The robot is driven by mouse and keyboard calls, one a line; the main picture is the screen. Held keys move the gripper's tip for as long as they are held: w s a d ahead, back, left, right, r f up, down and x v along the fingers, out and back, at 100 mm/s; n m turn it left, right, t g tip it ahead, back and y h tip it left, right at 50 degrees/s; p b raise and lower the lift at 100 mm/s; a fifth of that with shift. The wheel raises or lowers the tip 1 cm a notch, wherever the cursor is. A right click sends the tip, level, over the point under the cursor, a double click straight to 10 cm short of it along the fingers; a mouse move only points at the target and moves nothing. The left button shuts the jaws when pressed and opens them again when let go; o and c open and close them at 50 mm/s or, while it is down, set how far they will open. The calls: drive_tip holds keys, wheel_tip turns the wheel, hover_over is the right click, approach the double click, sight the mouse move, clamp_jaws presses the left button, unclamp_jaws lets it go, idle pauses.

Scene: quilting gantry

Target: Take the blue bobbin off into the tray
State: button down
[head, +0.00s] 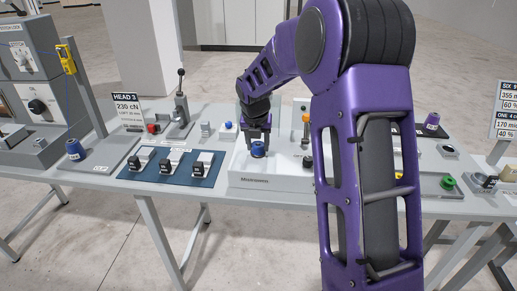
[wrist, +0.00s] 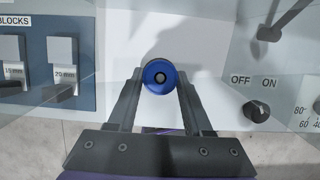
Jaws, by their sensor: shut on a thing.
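The blue bobbin (head: 258,151) is at the front left of the white machine bed (head: 270,181), directly below my arm's end. In the wrist view its round blue top (wrist: 160,68) with a dark centre shows between the two fingertips. My gripper (head: 258,137) points down and is shut on the bobbin; its fingers also show in the wrist view (wrist: 159,88). Whether the bobbin touches the bed or is raised is hard to tell. I cannot make out for certain which thing is the tray.
A blue mat (head: 172,178) with several dark-and-white blocks lies left of the bed. An OFF/ON knob (wrist: 257,111) is right of the bobbin. A lever stand (head: 181,112) rises behind. My arm hides part of the table.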

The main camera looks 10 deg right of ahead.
sight(259, 142)
drive_tip(key=shift+r, duration=0.15)
drive_tip(key=shift+r+p, duration=1.05)
drive_tip(key=shift+p, duration=0.15)
drive_tip(key=shift+r, duration=1.05)
drive_tip(key=shift+s, duration=0.1)
